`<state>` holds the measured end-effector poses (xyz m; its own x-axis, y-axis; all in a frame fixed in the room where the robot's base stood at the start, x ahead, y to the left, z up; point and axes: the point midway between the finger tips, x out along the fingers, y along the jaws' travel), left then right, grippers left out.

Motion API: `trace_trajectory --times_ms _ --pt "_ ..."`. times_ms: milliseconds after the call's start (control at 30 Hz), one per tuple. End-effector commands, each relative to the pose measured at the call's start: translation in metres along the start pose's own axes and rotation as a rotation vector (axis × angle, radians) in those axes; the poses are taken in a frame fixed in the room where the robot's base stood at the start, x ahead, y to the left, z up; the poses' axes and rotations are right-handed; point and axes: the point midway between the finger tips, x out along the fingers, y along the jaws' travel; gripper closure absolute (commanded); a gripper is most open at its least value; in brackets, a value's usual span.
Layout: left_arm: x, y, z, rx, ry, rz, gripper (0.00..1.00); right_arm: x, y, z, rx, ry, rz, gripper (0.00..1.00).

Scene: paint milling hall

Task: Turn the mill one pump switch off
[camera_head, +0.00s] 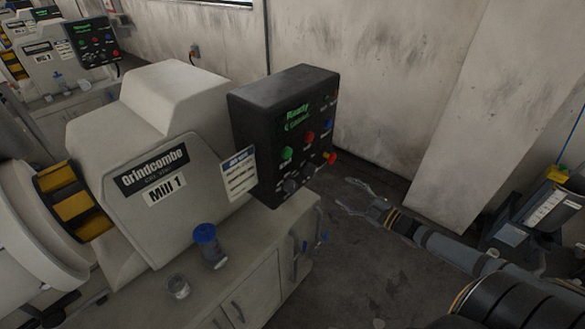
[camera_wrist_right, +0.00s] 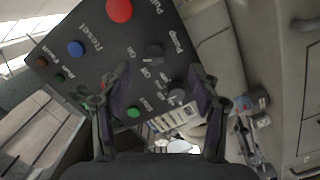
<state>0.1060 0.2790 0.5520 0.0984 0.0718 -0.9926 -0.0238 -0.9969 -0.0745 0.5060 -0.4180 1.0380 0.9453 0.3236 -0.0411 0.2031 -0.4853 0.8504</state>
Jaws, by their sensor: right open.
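The Mill 1 control box (camera_head: 268,120) is a black box on the bench beside the mill, with a lit green display. Its pump switch (camera_head: 308,171) is a small dark knob low on the face. In the right wrist view the pump switch (camera_wrist_right: 155,52) shows beside "Pump", "On" and "Off" lettering; its exact setting is hard to tell. My right gripper (camera_head: 343,193) is open and empty, in front of the panel and apart from it. In the wrist view its fingers (camera_wrist_right: 160,75) appear either side of the knobs. My left gripper is not in view.
A second dark knob (camera_wrist_right: 177,97), a green start button (camera_wrist_right: 133,112), a blue reset button (camera_wrist_right: 75,48) and a large red button (camera_wrist_right: 119,10) sit around the switch. A blue-capped jar (camera_head: 208,245) stands on the bench.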

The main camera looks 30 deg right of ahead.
Motion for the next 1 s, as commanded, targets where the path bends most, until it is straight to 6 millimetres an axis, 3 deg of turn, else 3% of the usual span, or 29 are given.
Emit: trace_trajectory --times_ms 100,333,567,733,1000 --pt "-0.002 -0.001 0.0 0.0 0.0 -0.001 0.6 0.006 0.012 -0.024 -0.03 0.07 0.0 0.38" --pt "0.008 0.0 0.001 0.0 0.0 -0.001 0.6 0.015 0.01 -0.026 -0.033 0.079 0.003 0.38" --pt "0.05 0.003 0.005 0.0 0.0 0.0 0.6 0.064 0.006 -0.026 -0.036 0.079 0.01 0.38" --pt "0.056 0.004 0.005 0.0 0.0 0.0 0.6 0.086 0.01 -0.03 -0.032 0.077 0.008 0.38" --pt "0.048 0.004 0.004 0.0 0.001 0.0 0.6 0.107 0.014 -0.034 -0.031 0.075 0.006 0.38"
